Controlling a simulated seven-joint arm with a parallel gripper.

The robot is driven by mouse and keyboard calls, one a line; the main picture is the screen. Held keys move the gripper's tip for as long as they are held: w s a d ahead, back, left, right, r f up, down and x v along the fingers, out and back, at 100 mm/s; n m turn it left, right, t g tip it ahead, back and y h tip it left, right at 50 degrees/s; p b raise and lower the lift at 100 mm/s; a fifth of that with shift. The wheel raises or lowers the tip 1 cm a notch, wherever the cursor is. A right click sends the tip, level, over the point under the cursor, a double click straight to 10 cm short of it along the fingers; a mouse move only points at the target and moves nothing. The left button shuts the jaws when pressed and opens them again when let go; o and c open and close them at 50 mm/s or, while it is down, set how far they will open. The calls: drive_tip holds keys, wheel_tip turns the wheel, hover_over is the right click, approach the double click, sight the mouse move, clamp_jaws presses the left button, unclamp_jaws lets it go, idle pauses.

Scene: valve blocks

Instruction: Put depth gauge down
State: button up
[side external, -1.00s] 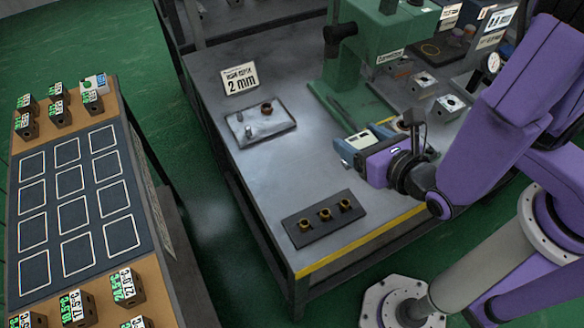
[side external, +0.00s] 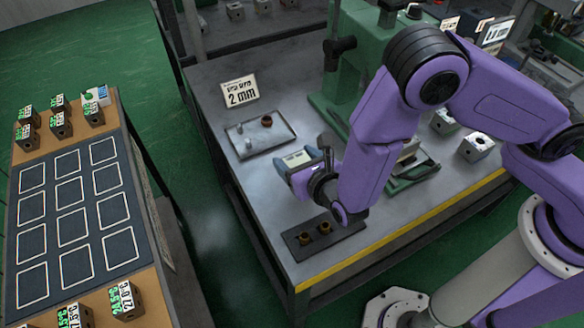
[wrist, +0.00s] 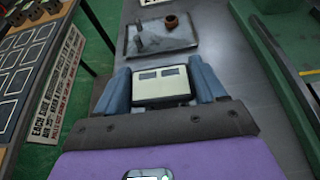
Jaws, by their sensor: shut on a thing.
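The depth gauge (side external: 297,159) is a boxy cream-faced instrument. My gripper (side external: 293,165) is shut on it and holds it over the grey workbench, just in front of the shallow metal tray (side external: 282,127). In the wrist view the gauge (wrist: 161,86) sits between the two blue fingers of my gripper (wrist: 160,80), with two dark display windows on its face. I cannot tell whether its underside touches the bench.
The tray holds a copper bushing (side external: 267,121) and small grey pins. A "2 mm" sign (side external: 240,92) stands behind it. A dark block (side external: 300,250) with bushings lies near the front edge, partly hidden by my arm. A green press (side external: 345,70) stands behind.

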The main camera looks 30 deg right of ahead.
drive_tip(key=f, duration=0.1)
drive_tip(key=w+f, duration=0.1)
drive_tip(key=shift+a+f, duration=0.35)
drive_tip(key=shift+f, duration=0.65)
drive_tip(key=shift+f, duration=0.15)
drive_tip(key=o, duration=1.1)
drive_tip(key=v, duration=1.7)
drive_tip(key=shift+s+a+f, duration=0.1)
drive_tip(key=shift+s+a, duration=0.1)
drive_tip(key=shift+s, duration=0.1)
